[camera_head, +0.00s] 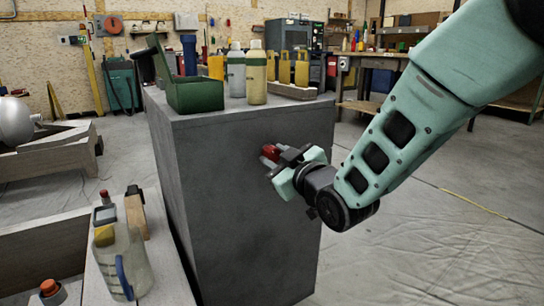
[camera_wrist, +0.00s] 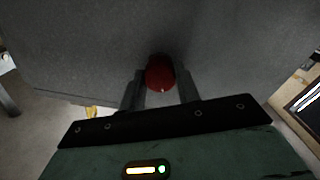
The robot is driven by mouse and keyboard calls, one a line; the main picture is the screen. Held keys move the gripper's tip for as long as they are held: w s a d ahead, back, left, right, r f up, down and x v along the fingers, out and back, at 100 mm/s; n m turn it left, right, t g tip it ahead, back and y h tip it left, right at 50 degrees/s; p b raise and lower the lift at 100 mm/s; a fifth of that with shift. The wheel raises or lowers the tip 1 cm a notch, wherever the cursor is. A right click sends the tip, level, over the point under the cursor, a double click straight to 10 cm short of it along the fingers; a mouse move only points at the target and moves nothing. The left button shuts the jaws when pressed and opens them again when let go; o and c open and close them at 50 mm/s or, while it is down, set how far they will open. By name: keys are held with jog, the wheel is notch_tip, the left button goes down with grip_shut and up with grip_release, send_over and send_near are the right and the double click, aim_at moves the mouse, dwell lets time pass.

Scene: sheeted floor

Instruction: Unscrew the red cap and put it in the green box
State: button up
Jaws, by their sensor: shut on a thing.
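The red cap (camera_head: 270,152) is on the front side of the grey cabinet, at the tip of my gripper (camera_head: 272,158). In the wrist view the red cap (camera_wrist: 160,73) sits between the two fingers of my gripper (camera_wrist: 160,85), which are shut on it. The grey cabinet face (camera_wrist: 80,50) is right behind it. Whether the cap is still on a thread cannot be told. The green box (camera_head: 196,95) stands on top of the cabinet (camera_head: 240,210), near its left front corner, with its lid raised.
A jug (camera_head: 122,262) stands on a low bench at the lower left. The floor right of the cabinet is clear.

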jog(key=n, duration=0.4)
jog(key=shift+n, duration=0.4)
jog(key=n, duration=0.3)
jog(key=n+p, duration=0.1)
jog(key=n, duration=0.5)
jog(key=shift+n, duration=0.3)
jog(key=o, duration=1.1)
jog(key=shift+c, duration=0.9)
